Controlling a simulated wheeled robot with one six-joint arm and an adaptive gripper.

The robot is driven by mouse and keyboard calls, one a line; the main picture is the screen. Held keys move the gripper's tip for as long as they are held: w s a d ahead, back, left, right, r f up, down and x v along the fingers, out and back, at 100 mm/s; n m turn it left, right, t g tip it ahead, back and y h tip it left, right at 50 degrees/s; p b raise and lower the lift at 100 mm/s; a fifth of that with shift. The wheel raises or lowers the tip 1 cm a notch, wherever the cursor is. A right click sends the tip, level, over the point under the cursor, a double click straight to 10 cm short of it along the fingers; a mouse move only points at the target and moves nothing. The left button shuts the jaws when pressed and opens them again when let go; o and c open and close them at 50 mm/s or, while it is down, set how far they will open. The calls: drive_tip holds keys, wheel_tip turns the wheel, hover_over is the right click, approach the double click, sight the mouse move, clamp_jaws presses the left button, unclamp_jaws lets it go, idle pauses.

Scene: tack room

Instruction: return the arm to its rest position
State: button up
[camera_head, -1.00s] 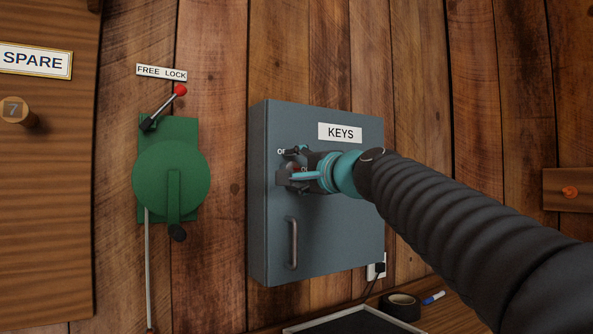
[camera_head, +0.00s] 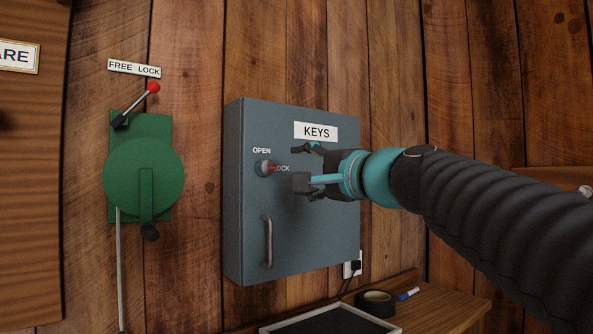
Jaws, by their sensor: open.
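My gripper (camera_head: 307,166) is open and empty in the head view. It is in front of the grey key cabinet (camera_head: 296,235), just right of the cabinet's knob (camera_head: 266,168) and apart from it. The knob has a red mark on the side towards the LOCK label, and an OPEN label stands above it. My dark ribbed arm reaches in from the right edge. The cabinet door looks closed, with a metal handle (camera_head: 268,242) low on its left side and a KEYS label above my gripper.
A green crank mechanism (camera_head: 143,180) with a red-tipped lever (camera_head: 137,103) is on the wall at left. Below the cabinet, a shelf holds a tray (camera_head: 330,321), a black tape roll (camera_head: 377,303) and a marker (camera_head: 408,294). A wall socket (camera_head: 352,267) is beside the cabinet.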

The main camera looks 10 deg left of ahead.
drive_tip(key=shift+s+d, duration=0.4)
drive_tip(key=s+d+f+n+g+h, duration=0.2)
drive_tip(key=f, duration=0.7)
drive_tip(key=s+d+f+n+g+h, duration=0.1)
drive_tip(key=d+f+n+h, duration=0.15)
drive_tip(key=f, duration=0.65)
drive_tip(key=s+d+f+n+g+h, duration=0.1)
drive_tip(key=s+d+f+g+h, duration=0.15)
drive_tip(key=f, duration=0.75)
drive_tip(key=s+d+f+g+h, duration=0.1)
drive_tip(key=s+d+f+h, duration=0.6)
drive_tip(key=s+d+f, duration=0.9)
drive_tip(key=shift+s+d+f+n, duration=0.15)
drive_tip(key=shift+d+f+n, duration=0.3)
drive_tip(key=shift+d+f, duration=1.15)
